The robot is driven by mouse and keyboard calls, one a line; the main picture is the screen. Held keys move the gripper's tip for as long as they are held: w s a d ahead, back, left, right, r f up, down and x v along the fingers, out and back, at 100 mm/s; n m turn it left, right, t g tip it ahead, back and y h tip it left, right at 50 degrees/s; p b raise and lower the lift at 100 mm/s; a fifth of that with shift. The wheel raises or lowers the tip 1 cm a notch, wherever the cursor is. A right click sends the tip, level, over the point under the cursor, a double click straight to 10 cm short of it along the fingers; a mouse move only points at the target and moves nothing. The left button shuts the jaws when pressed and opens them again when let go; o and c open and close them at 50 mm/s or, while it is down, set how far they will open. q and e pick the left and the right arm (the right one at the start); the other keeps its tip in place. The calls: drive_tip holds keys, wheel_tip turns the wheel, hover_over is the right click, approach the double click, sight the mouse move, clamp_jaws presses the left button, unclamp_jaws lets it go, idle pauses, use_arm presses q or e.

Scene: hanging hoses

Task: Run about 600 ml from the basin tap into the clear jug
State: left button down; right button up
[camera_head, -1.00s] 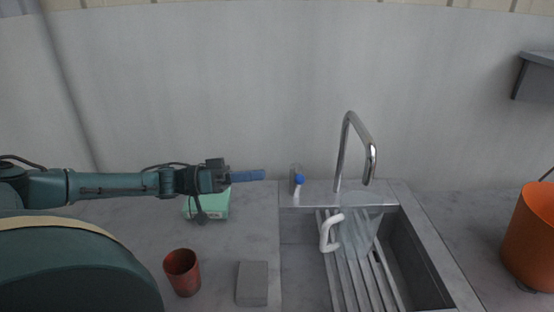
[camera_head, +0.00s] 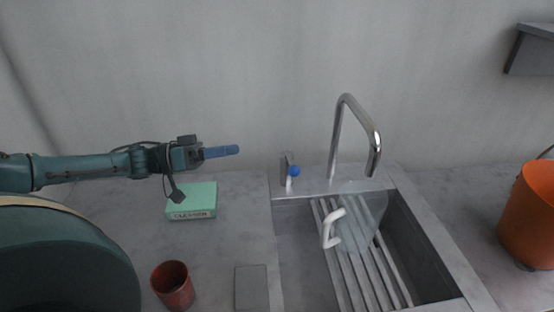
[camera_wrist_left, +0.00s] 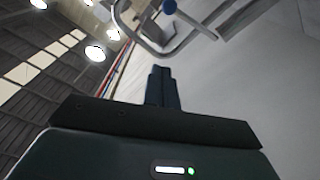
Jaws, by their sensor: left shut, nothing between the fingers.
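The clear jug (camera_head: 362,215) with a white handle stands on the slatted rack in the basin, below the spout. The chrome tap (camera_head: 343,130) rises behind the basin. A lever with a blue knob (camera_head: 294,171) stands at the basin's back left corner; the blue knob (camera_wrist_left: 169,6) also shows at the top of the left wrist view. My left gripper (camera_head: 236,150) is shut and empty, to the left of the blue knob and apart from it. Its closed fingers (camera_wrist_left: 162,88) show in the left wrist view. Whether water is in the jug I cannot tell. My right gripper is not in view.
A green box (camera_head: 192,201) lies on the counter below my left gripper. A red-brown cup (camera_head: 173,286) and a grey block (camera_head: 251,288) stand left of the basin (camera_head: 430,250). An orange bucket (camera_head: 530,215) is at the right. A grey shelf (camera_head: 531,50) hangs at upper right.

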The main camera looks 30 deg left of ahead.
use_arm(q)
drive_tip(key=r+p, duration=0.1)
drive_tip(key=p, duration=0.1)
hover_over(291, 161)
drive_tip(key=s+d+v, duration=0.1)
drive_tip(key=v, duration=0.3)
drive_tip(key=f, duration=0.2)
drive_tip(key=s+d+f, duration=0.1)
drive_tip(key=shift+d+f, duration=0.1)
drive_tip(key=shift+f, duration=0.1)
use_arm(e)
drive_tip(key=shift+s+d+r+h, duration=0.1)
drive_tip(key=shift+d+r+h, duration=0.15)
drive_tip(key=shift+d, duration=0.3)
